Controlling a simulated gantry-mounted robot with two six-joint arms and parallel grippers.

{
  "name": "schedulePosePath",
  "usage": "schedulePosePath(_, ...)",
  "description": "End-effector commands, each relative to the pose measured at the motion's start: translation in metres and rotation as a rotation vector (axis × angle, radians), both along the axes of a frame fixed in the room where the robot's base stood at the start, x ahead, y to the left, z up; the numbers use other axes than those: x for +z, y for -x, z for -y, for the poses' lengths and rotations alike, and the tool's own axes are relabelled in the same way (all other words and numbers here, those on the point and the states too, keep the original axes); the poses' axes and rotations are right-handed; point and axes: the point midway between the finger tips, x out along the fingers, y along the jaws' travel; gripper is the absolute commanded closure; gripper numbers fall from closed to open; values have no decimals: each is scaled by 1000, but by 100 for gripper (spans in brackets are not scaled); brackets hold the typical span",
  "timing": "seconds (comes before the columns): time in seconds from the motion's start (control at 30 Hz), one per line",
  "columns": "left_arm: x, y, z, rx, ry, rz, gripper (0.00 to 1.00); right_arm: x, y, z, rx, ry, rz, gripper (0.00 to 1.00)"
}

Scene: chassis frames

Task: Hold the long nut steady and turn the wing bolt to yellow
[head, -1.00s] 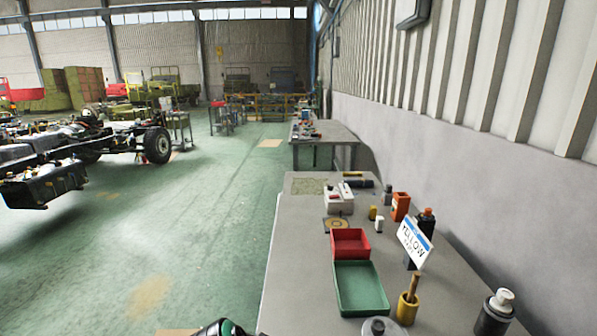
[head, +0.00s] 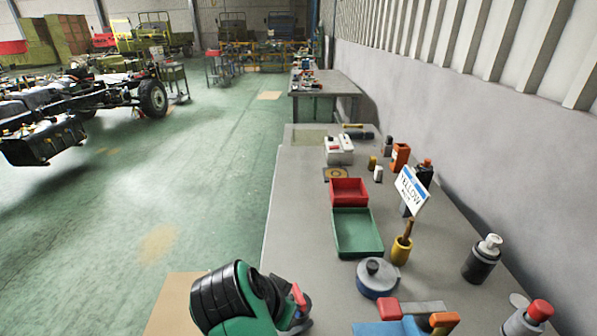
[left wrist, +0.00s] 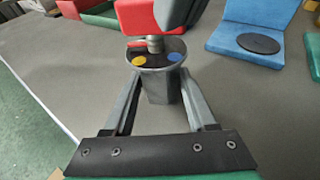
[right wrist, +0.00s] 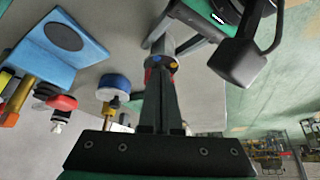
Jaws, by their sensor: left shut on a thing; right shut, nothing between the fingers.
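My left gripper (left wrist: 155,95) is shut on the grey long nut (left wrist: 160,88), one finger on each side. It stands upright with a dark round top (left wrist: 173,53) bearing a yellow dot (left wrist: 138,61) and a blue dot (left wrist: 173,57). The wing bolt's grey shank (left wrist: 154,44) rises above this top, with red wing parts (left wrist: 150,18) and a small red pointer (left wrist: 137,44) toward the yellow side. My right gripper (right wrist: 160,70) is shut and empty close to the bolt, hiding part of it; contact is unclear. A sign (head: 411,191) reads YELLOW.
A green tray (head: 376,250) and red tray (head: 365,190) lie beyond on the bench. Bare bench lies left of the trays.

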Motion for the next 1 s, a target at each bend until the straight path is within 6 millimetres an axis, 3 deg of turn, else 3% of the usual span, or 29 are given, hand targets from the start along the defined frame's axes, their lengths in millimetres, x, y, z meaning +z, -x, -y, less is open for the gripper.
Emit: schedulePosePath(1.0,0,0,0,0,0,0,74,-1,8,9,0,1,-1,100)
